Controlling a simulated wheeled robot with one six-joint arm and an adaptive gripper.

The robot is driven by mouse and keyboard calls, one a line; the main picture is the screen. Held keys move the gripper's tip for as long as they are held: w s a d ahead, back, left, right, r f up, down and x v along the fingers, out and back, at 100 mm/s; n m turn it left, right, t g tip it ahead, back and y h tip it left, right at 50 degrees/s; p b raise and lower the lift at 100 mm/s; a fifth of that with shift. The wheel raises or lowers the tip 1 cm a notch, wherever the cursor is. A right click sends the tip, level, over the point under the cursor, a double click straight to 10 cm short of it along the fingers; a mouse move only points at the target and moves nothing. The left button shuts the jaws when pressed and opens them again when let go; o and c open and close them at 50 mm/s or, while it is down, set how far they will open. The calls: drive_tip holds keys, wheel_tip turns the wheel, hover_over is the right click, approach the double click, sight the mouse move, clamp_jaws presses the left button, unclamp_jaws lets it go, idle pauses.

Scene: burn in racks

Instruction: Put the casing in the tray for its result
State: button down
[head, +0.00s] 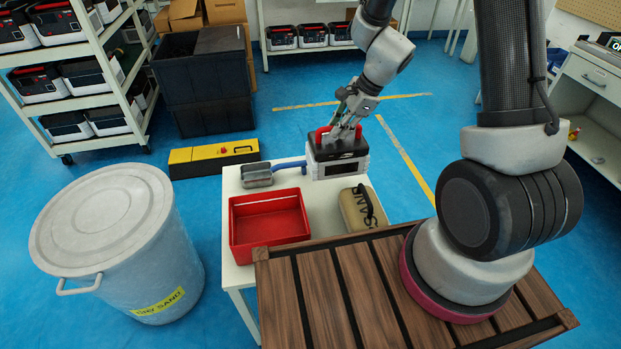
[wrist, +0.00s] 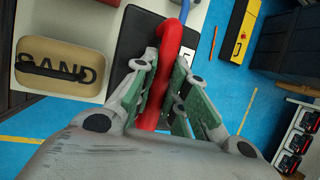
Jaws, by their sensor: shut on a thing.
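The casing (head: 338,165) is a black and white box with a red top handle, at the back right of the white table. My gripper (head: 343,134) is shut on its red handle from above. In the wrist view the handle (wrist: 171,60) runs between the fingers (wrist: 163,100), with the casing's black top (wrist: 138,38) beyond. I cannot tell whether the casing rests on the table or hangs just above it. An empty red tray (head: 268,246) lies on the table, left of and nearer than the casing.
A sand bag (head: 360,210) sits right of the tray. A grey tool with a blue handle (head: 257,176) lies behind the tray. A sand bin (head: 122,236) stands left, a casing rack (head: 75,48) back left. A display at top right is cut off, partly reading "O".

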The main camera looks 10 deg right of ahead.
sight(338, 150)
wheel_tip(338, 150, down, 8)
idle(0.4)
drive_tip(key=c, duration=1.4)
unclamp_jaws()
drive_tip(key=shift+f, duration=0.15)
drive_tip(key=shift+c, duration=0.2)
